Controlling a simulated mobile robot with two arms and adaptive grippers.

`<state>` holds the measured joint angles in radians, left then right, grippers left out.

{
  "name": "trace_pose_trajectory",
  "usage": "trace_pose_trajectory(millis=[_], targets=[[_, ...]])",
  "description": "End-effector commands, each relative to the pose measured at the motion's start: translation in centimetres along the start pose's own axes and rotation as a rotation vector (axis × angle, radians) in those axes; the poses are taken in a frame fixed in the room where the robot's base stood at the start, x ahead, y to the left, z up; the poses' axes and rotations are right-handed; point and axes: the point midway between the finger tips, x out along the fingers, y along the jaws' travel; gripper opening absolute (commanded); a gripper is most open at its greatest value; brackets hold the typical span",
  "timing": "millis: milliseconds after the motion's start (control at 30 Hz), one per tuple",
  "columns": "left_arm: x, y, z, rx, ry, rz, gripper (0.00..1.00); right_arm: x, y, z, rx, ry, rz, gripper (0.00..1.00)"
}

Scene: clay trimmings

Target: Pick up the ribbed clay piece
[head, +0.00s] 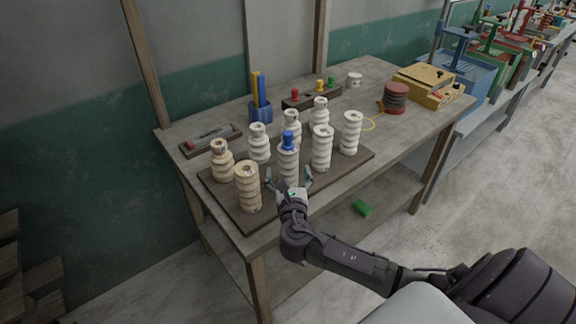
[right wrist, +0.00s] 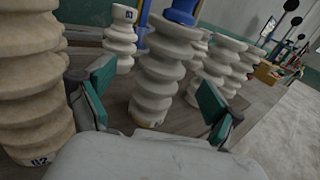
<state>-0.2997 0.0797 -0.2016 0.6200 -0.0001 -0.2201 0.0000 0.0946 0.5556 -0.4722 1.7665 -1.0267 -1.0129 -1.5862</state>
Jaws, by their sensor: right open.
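Several ribbed clay pieces stand upright on a dark board (head: 345,166) on the table. A pale one with a blue top (head: 287,163) stands at the front middle, directly ahead of my right gripper (head: 288,177). In the right wrist view this piece (right wrist: 160,75) shows between the two green-padded fingers, which are open and spread apart, with none visibly closed on it. A tan ribbed piece (head: 248,187) stands close on the left and also fills the left edge of the right wrist view (right wrist: 28,75). My left gripper is not in view.
Other ribbed pieces stand close by: a tan one (head: 222,161) at the left and white ones (head: 321,150) behind and to the right. A tool tray (head: 211,140), blue holder (head: 261,112), red spool (head: 396,98) and yellow box (head: 427,87) lie farther back. The table's right front is clear.

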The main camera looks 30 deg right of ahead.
Motion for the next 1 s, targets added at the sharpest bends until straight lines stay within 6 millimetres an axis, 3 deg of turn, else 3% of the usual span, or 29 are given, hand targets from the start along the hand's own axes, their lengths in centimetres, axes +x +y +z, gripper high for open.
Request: trace_pose_trajectory(millis=[300, 567, 1000], targets=[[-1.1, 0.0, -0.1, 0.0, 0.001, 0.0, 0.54, 4.3, -0.3, -0.4, -0.001, 0.0, -0.001, 0.91], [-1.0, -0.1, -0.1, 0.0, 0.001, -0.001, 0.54, 4.6, -0.3, -0.5, 0.001, 0.001, 0.0, 0.91], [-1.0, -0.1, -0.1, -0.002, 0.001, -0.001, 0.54, 4.6, -0.3, -0.5, 0.0, 0.001, 0.0, 0.21]])
